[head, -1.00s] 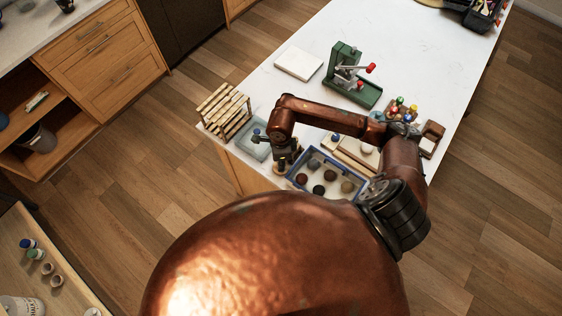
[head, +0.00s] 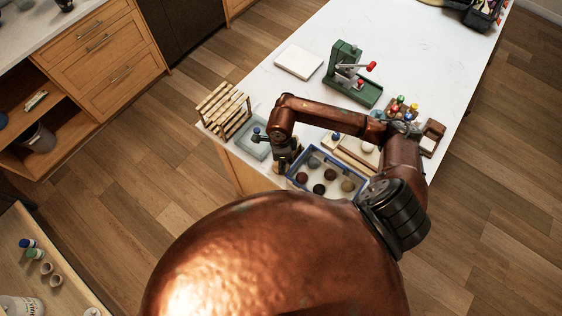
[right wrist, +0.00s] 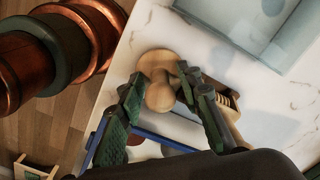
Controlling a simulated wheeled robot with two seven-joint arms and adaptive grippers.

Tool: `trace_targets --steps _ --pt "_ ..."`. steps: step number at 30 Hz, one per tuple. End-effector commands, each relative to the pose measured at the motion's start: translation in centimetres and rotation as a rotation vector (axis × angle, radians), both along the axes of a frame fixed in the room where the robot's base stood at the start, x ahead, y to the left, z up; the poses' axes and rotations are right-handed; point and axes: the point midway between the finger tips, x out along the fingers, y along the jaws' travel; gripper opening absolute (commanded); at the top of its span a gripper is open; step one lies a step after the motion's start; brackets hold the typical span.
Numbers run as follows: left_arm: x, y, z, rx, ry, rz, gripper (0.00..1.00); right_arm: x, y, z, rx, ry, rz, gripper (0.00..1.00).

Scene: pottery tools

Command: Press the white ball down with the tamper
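The wooden tamper (right wrist: 160,94), with a round knob and a wider disc, stands near the counter edge in the right wrist view. My right gripper (right wrist: 160,82) is open, with a green-black finger on either side of the knob and small gaps visible. In the head view my right gripper (head: 284,160) points down left of the blue tray and mostly hides the tamper. A whitish ball (head: 367,148) rests on a wooden board (head: 350,158) right of my forearm, partly hidden by my arm. My left gripper is not in view.
The blue-rimmed tray (head: 322,195) holds several dark, brown and grey balls beside my gripper. A pale glass-like tray (head: 249,149) and a wooden rack (head: 223,111) stand to the left. A green press (head: 352,76) and a white slab (head: 298,62) are behind.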

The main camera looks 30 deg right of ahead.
Motion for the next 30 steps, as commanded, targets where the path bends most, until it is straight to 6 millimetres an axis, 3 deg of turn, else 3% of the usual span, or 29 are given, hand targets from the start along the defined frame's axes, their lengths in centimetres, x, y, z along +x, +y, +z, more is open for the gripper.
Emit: trace_targets --steps 10,14,30 --pt "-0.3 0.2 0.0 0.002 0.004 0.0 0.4 0.0 0.0 0.0 0.0 0.0 0.0 0.39" --pt "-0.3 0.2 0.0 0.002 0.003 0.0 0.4 0.1 0.0 1.0 0.001 -0.001 0.0 0.39" --pt "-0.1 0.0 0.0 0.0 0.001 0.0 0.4 0.1 0.0 10.8 0.0 -0.003 0.0 0.39"
